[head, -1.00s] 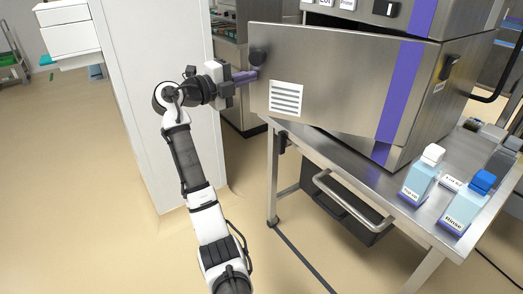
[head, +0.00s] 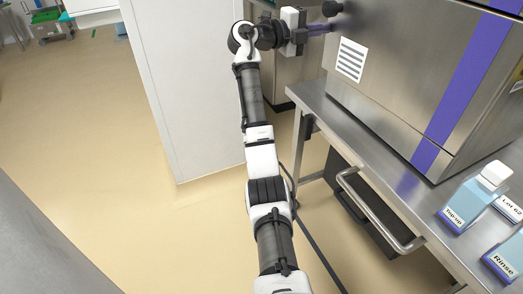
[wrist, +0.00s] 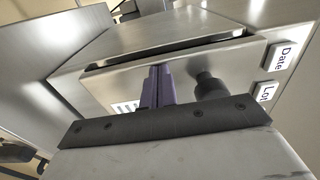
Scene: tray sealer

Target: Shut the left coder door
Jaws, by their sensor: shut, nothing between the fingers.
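The left coder door (head: 405,75) is a brushed steel panel with a purple stripe, a white printed label and a black knob (head: 332,8) near its left edge. In the wrist view the door (wrist: 187,76) shows a dark gap along its top edge, so it looks slightly ajar. My gripper (head: 332,28) is shut and empty, its purple fingers pointing at the door face beside the knob. In the wrist view the fingertips (wrist: 160,70) lie just left of the knob (wrist: 210,87). I cannot tell whether they touch the door.
The machine stands on a steel bench (head: 310,97) with a drawer handle (head: 375,215) below. A Top-up bottle (head: 468,205) and a Rinse bottle (head: 505,260) stand at the bench's right. A white wall panel (head: 190,90) is left of my arm.

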